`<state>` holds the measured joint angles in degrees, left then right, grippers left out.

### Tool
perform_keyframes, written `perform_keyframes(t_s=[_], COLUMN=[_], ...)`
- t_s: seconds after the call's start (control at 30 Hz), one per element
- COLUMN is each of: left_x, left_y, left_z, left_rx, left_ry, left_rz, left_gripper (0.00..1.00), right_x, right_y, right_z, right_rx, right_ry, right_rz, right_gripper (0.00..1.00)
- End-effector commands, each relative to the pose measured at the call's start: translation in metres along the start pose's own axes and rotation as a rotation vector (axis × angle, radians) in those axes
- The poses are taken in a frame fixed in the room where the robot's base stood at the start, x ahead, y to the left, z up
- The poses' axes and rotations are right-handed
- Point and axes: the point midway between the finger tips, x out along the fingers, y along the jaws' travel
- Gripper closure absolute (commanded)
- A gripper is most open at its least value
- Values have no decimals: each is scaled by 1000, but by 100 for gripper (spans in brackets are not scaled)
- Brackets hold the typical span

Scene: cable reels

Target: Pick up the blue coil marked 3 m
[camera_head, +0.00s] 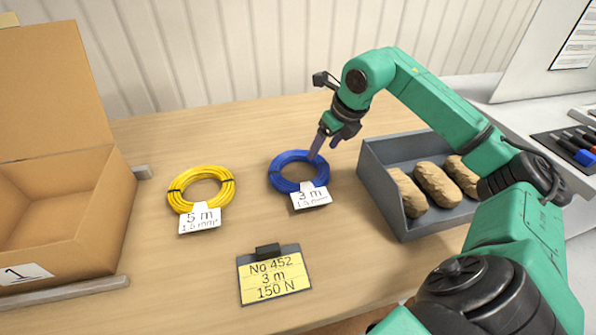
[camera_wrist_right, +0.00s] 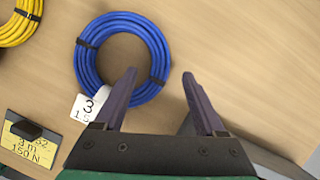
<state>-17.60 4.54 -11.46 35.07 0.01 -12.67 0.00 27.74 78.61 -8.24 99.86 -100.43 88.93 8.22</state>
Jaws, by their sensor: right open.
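The blue coil (camera_head: 283,182) lies flat on the table with a white tag (camera_head: 311,196) reading 3 m at its front right. In the right wrist view the blue coil (camera_wrist_right: 88,65) shows whole, with black ties around it. My right gripper (camera_head: 324,150) is at the coil's back right edge in the head view. Its open fingers (camera_wrist_right: 160,80) show in the right wrist view, the left one overlapping the coil's lower right rim and the right one outside the ring over bare table. My left gripper is not in view.
A yellow coil (camera_head: 228,189) with a 5 m tag lies left of the blue one. A grey bin (camera_head: 398,227) with several brown lumps is at right, and an open cardboard box (camera_head: 67,225) at left.

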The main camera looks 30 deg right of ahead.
Motion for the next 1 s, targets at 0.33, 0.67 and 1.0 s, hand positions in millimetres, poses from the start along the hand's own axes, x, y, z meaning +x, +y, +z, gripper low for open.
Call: perform_keyframes(t_s=[0.33,0.67,1.0], left_x=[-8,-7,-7], left_y=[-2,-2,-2], left_z=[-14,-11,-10], left_rx=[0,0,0], left_ry=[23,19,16], left_rz=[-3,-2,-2], left_gripper=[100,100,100], right_x=[49,49,49], right_y=[-2,-2,-2], right_z=[-1,-1,-1], right_rx=[1,0,1], right_ry=[0,0,-1], right_rz=[1,0,-1], right_gripper=[28,96,100])
